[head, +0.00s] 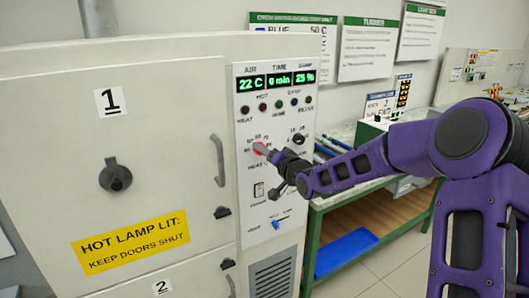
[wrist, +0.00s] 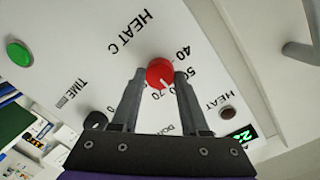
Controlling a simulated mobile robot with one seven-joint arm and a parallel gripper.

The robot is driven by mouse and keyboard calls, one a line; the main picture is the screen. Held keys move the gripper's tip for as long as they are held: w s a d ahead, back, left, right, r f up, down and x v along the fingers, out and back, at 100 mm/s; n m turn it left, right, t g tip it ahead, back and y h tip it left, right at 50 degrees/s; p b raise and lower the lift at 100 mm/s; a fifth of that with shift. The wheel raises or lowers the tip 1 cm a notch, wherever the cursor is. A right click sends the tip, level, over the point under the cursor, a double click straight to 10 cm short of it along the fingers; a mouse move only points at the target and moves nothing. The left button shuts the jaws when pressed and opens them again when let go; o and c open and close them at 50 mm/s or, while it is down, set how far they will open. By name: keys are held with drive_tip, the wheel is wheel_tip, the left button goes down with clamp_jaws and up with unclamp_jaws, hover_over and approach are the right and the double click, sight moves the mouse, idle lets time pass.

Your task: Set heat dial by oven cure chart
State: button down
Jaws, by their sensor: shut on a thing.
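The panel display (head: 278,80) reads AIR 22 C, TIME 0 min and 25 %. The oven cure chart (head: 295,27) on the wall is partly cut off behind the oven; a BLUE line shows.
A black time knob (head: 298,138) is right of the heat dial. Lamps and switches surround it. Oven door 1 (head: 150,150) is shut, with a yellow hot lamp sign (head: 130,243). A green-framed bench (head: 330,200) with rods stands behind my arm.

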drive_tip(key=shift+c, duration=2)
unclamp_jaws()
drive_tip(key=v, duration=1.7)
drive_tip(key=shift+s+p, duration=0.2)
drive_tip(key=shift+p, duration=0.1)
drive_tip(key=shift+f, duration=0.1)
